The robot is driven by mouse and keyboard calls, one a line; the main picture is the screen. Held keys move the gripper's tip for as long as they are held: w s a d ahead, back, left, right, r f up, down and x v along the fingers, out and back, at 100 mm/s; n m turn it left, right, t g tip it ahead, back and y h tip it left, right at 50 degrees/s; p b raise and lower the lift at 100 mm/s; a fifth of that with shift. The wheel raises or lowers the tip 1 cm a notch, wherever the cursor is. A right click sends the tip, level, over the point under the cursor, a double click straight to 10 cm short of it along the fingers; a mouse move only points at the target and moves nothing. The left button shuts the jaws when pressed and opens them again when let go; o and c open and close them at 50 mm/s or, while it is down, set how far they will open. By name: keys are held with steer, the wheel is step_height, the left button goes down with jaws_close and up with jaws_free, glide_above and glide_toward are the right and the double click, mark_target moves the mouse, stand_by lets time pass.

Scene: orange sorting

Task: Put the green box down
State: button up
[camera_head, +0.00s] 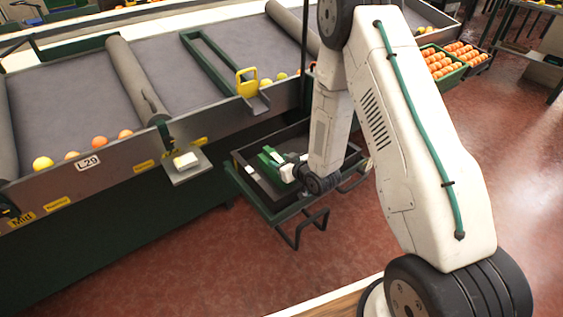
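My arm reaches down from the right to a dark, open-topped box (240,160) that sits on a green-framed stand (281,214) in front of the long sorting table. My gripper (270,161), with green and white parts at its end, is low over the left part of this box, near its left wall. I cannot tell whether the fingers touch or hold the wall. The arm's lower link hides part of the box's right side. The box looks roughly level, and no oranges show in the visible part of it.
The sorting table (151,147) with rollers and a few oranges along its front edge runs behind the box. A green crate of oranges (451,84) stands at the upper right. The red floor (180,258) in front is clear. A yellow-handled part (246,82) rises at the table edge.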

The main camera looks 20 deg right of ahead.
steer(key=shift+r, duration=0.1)
steer(key=shift+s+d+r, duration=0.1)
steer(key=shift+s+r, duration=0.05)
steer(key=shift+s, duration=0.15)
steer(key=v, duration=1.1)
steer(key=shift+s+r, duration=0.15)
steer(key=s+d+r+m+g+h, duration=0.1)
steer(key=s+d+r+g+h, duration=0.15)
steer(key=r, duration=0.55)
steer(key=s+d+r+g+h, duration=0.1)
steer(key=d+r+g+h, duration=0.15)
steer(key=r, duration=0.65)
steer(key=s+a+r+m+g, duration=0.1)
steer(key=s+r, duration=0.3)
steer(key=s, duration=0.4)
steer(key=s+a+r+g, duration=0.2)
steer(key=s+r, duration=0.3)
steer(key=s, duration=0.3)
steer(key=s+a+r+m+g, duration=0.1)
steer(key=s+a+r+g, duration=0.1)
steer(key=s, duration=0.7)
step_height(320, 180, up, 3)
steer(key=shift+f+m+g+y, duration=0.3)
steer(key=shift+g+y, duration=0.1)
steer(key=shift+g, duration=0.5)
